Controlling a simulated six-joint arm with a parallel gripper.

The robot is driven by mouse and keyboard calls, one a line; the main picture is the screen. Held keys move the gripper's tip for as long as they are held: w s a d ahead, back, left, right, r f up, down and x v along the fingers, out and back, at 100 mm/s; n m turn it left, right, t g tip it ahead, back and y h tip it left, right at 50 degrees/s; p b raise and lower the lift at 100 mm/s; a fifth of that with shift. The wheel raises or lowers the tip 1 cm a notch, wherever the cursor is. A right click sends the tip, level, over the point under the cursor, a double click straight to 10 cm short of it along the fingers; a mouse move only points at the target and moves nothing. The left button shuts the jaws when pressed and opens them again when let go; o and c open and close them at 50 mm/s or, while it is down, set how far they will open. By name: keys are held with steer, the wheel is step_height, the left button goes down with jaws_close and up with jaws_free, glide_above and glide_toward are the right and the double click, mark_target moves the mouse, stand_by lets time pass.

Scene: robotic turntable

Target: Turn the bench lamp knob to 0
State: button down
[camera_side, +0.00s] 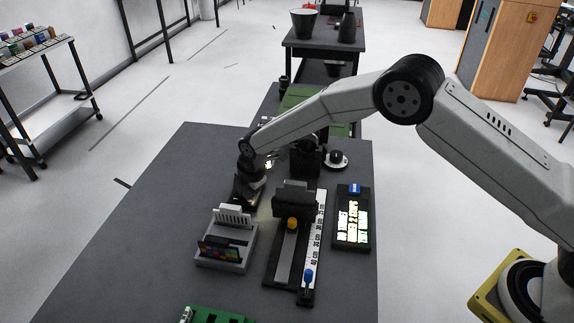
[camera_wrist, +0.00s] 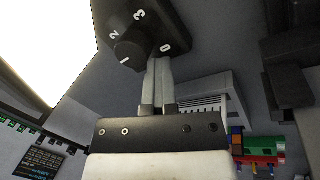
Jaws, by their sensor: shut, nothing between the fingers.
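The lamp knob (camera_wrist: 134,48) is a dark round knob on a black box in the wrist view. White marks 0, 1, 2 and 3 stand around it, with 0 at the right and 1 at the lower left. I cannot make out a pointer, so its setting is unclear. My gripper (camera_wrist: 158,62) is shut and empty, with its pale fingers together and their tips beside the knob, between it and the 0. I cannot tell whether they touch it. In the side view my gripper (camera_side: 248,186) is low at the back of the bench, and the knob is hidden there.
A bright lit surface (camera_wrist: 40,40) fills the wrist view's upper left. In the side view, a grey card holder (camera_side: 240,250), a slider with a scale (camera_side: 311,240) and a lit display (camera_side: 353,220) stand in front. The bench (camera_side: 150,210) is clear at the left.

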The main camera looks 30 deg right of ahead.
steer(key=shift+w+d, duration=0.1)
steer(key=shift+d, duration=0.6)
steer(key=shift+w+d, duration=0.3)
steer(key=shift+d, duration=0.15)
stand_by(0.8)
steer(key=shift+s+d, duration=0.2)
steer(key=shift+s, duration=0.15)
steer(key=shift+r, duration=3)
steer(key=a, duration=0.1)
steer(key=a+r, duration=0.1)
steer(key=shift+s+a, duration=0.2)
steer(key=shift+a, duration=0.15)
steer(key=shift+f, duration=0.1)
